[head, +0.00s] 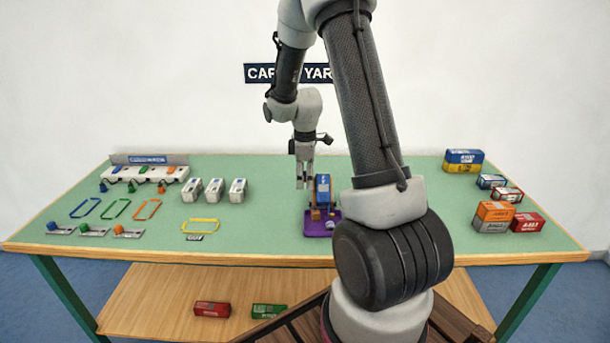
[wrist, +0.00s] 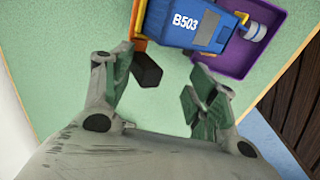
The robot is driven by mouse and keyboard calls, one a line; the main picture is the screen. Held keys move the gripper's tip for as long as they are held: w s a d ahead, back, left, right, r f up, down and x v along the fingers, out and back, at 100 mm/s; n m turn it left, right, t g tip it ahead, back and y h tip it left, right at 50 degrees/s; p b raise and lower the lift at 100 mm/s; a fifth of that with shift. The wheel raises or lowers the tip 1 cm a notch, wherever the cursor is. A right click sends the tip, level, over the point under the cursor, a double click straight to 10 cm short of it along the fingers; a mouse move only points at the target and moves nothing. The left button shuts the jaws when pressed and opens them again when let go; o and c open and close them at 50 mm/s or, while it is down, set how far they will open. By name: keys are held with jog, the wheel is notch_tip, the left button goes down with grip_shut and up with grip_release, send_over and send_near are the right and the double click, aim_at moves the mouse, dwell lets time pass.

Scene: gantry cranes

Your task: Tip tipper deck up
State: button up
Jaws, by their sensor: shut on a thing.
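A blue container (head: 322,188) marked B503 (wrist: 184,24) rests on the deck. The deck's orange edge (wrist: 138,18) and a black handle (wrist: 147,70) show in the wrist view. My gripper (head: 304,184) is at the left side of the tipper. In the wrist view my gripper (wrist: 160,85) has the black handle between its fingers, close to the left one, and is shut on it. I cannot tell the deck's exact tilt.
White blocks (head: 215,190), coloured outlines (head: 117,209) and a white rack (head: 146,174) are on the left. Stacked containers (head: 494,216) stand at the right. Red (head: 212,309) and green (head: 269,311) containers lie on the lower shelf. My arm hides part of the table right of the tipper.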

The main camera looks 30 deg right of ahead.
jog(key=shift+s+a+f, duration=0.1)
jog(key=shift+s+f, duration=0.05)
jog(key=shift+s, duration=0.1)
notch_tip(320, 180, up, 12)
jog(key=shift+s+a, duration=0.35)
jog(key=s+a+r+m+t, duration=0.1)
jog(key=s+a+r+m, duration=0.2)
jog(key=s, duration=0.5)
jog(key=s+a+r+m+t, duration=0.1)
jog(key=s+r+m, duration=0.3)
jog(key=s, duration=0.5)
jog(key=s+a+r+m+t, duration=0.1)
jog(key=s+a+r+m, duration=0.3)
jog(key=s, duration=0.4)
jog(key=shift+s+a+r+y, duration=0.25)
jog(key=shift+a+r+y, duration=0.05)
jog(key=shift+a+y, duration=0.1)
